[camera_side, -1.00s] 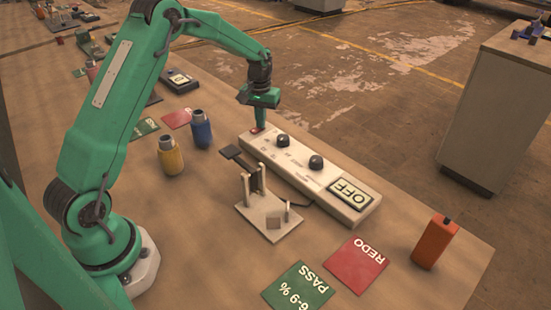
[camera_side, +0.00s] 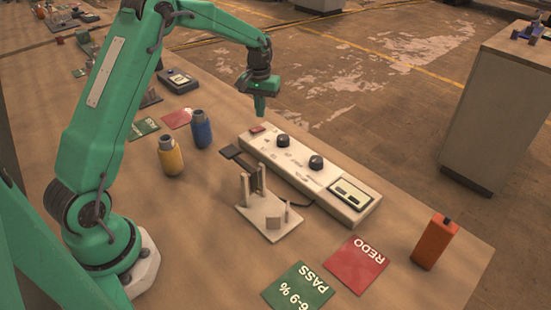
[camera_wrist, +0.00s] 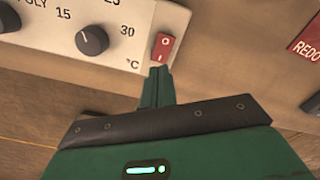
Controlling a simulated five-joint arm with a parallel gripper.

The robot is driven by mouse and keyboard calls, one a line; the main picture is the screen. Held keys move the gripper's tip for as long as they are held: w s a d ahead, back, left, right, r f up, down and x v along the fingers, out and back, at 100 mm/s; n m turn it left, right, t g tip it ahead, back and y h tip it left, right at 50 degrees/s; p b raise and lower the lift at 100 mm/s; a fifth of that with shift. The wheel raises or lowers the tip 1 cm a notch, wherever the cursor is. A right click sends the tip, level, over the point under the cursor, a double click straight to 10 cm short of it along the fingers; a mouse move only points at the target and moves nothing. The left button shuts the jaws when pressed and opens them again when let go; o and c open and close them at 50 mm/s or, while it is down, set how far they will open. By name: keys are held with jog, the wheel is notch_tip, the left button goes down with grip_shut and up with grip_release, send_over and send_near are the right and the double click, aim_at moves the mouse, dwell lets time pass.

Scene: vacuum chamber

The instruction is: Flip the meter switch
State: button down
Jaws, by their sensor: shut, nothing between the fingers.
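The meter (camera_side: 300,170) is a long pale box lying on the table, with two black knobs and a display (camera_side: 350,193) showing dark dash-like marks. Its red rocker switch (camera_side: 257,128) is at the far left end. In the wrist view the switch (camera_wrist: 163,47) is marked O and I; I cannot tell which side is pressed. My gripper (camera_side: 260,114) is shut and empty, just above and beyond the switch, apart from it. In the wrist view the closed fingertips (camera_wrist: 160,72) appear just below the switch.
A small stand (camera_side: 268,217) is in front of the meter. Yellow (camera_side: 170,157) and blue (camera_side: 201,130) bottles stand to the left.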

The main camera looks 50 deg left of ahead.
aim_at(261, 128)
jog(key=shift+r, duration=1.55)
jog(key=shift+r, duration=0.1)
jog(key=s+d+r+m+t, duration=0.3)
jog(key=s+d+r, duration=0.6)
jog(key=s+r, duration=0.4)
jog(key=s+d+m+t, duration=0.1)
jog(key=s+d, duration=0.1)
jog(key=s, duration=0.6)
jog(key=s+d+m+t, duration=0.1)
jog(key=s+d+m, duration=0.1)
jog(key=s, duration=0.7)
jog(key=shift+d+t, duration=0.3)
jog(key=shift+d, duration=0.45)
jog(key=shift+r, duration=0.1)
